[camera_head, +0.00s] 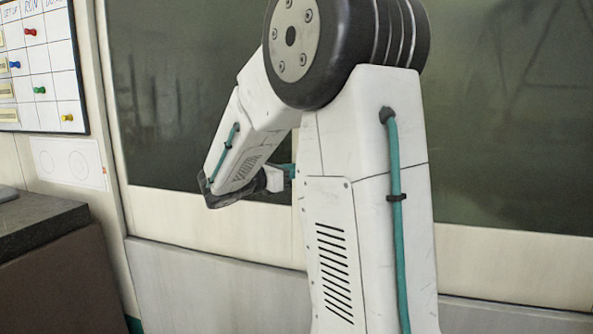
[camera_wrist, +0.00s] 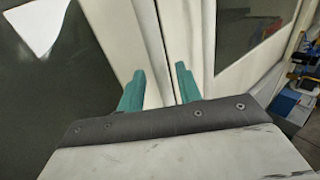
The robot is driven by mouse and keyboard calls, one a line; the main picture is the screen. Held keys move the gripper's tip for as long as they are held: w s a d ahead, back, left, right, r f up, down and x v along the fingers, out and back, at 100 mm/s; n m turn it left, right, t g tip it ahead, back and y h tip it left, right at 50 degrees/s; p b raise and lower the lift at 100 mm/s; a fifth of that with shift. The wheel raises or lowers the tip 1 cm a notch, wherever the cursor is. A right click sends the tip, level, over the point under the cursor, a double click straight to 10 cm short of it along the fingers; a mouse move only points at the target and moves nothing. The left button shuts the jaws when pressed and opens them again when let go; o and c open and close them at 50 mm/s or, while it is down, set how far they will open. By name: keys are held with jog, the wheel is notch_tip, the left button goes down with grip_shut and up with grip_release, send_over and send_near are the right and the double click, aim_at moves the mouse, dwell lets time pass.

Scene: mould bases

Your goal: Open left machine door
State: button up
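Large dark window panes in cream frames fill the head view, one on the left (camera_head: 165,110) and one on the right (camera_head: 510,120). I cannot tell which panel is the left machine door. In the wrist view, a dark pane (camera_wrist: 75,75) lies left and a smaller dark window (camera_wrist: 245,35) lies right. Pale frame panels (camera_wrist: 190,45) with a seam stand between them. My gripper (camera_wrist: 160,82) points at these panels, its two teal fingers apart and nothing visible between them. No handle shows clearly, and contact cannot be told. My arm hides the middle of the head view.
A dark-topped counter (camera_head: 35,218) stands at the lower left of the head view. A board with coloured magnets (camera_head: 42,70) hangs above it. Blue boxes and clutter (camera_wrist: 292,104) sit at the right edge of the wrist view, beside grey floor.

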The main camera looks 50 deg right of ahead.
jog(key=shift+x, duration=1.5)
jog(key=shift+s, duration=0.15)
